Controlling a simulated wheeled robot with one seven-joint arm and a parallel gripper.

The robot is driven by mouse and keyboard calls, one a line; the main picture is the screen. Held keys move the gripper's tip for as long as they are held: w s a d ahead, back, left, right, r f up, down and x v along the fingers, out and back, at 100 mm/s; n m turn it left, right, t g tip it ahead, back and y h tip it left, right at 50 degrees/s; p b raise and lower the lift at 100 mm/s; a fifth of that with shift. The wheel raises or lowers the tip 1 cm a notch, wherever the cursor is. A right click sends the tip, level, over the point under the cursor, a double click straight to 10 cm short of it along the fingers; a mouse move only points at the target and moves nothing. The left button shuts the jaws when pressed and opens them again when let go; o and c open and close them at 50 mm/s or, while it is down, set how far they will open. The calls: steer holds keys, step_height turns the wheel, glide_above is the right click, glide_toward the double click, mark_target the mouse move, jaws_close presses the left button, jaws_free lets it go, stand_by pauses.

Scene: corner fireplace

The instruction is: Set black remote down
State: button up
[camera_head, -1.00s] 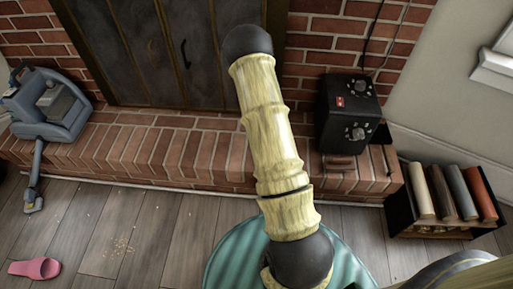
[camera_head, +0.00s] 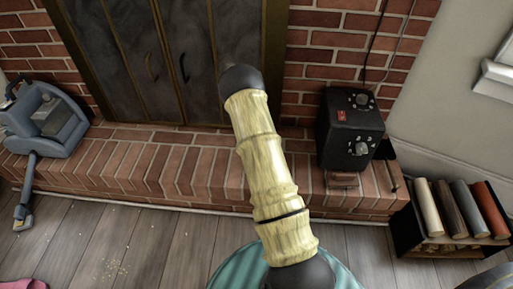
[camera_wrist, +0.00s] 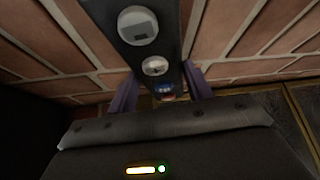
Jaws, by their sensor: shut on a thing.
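The black remote (camera_wrist: 156,50), a long dark bar with round grey buttons and a small blue-and-red spot near its lower end, shows in the wrist view. It sits between the two purple-grey fingers of my gripper (camera_wrist: 160,86), which is shut on it. Brick lies behind the remote in that view; I cannot tell whether the remote touches it. In the head view the gripper and remote are hidden behind my arm, which reaches toward the brick hearth (camera_head: 150,165) and fireplace.
A black box with knobs (camera_head: 350,128) stands on the hearth at right, beside a rack of books (camera_head: 455,215). A grey-blue vacuum (camera_head: 45,120) is at left. Dark fireplace doors (camera_head: 165,60) stand behind. A round teal surface (camera_head: 235,270) is below my arm.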

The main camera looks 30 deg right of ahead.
steer(key=shift+f, duration=0.8)
steer(key=shift+f, duration=0.15)
steer(key=o, duration=1.1)
steer(key=shift+o, duration=0.2)
steer(key=shift+f+b, duration=0.1)
steer(key=shift+b, duration=0.4)
steer(key=p+v, duration=0.9)
steer(key=v, duration=0.8)
steer(key=shift+a+r, duration=0.2)
steer(key=shift+r, duration=0.05)
steer(key=s+a+r+n+g+y, duration=0.1)
steer(key=s+a+r+n, duration=0.1)
steer(key=s+a+r, duration=0.6)
steer(key=s+a+r+n+g+y, duration=0.1)
steer(key=s+a+r+n+g, duration=0.1)
steer(key=s+a+r, duration=0.6)
step_height(320, 180, up, 6)
steer(key=shift+s+a+f+n, duration=0.1)
steer(key=shift+s+a+n, duration=0.15)
steer(key=shift+a, duration=0.2)
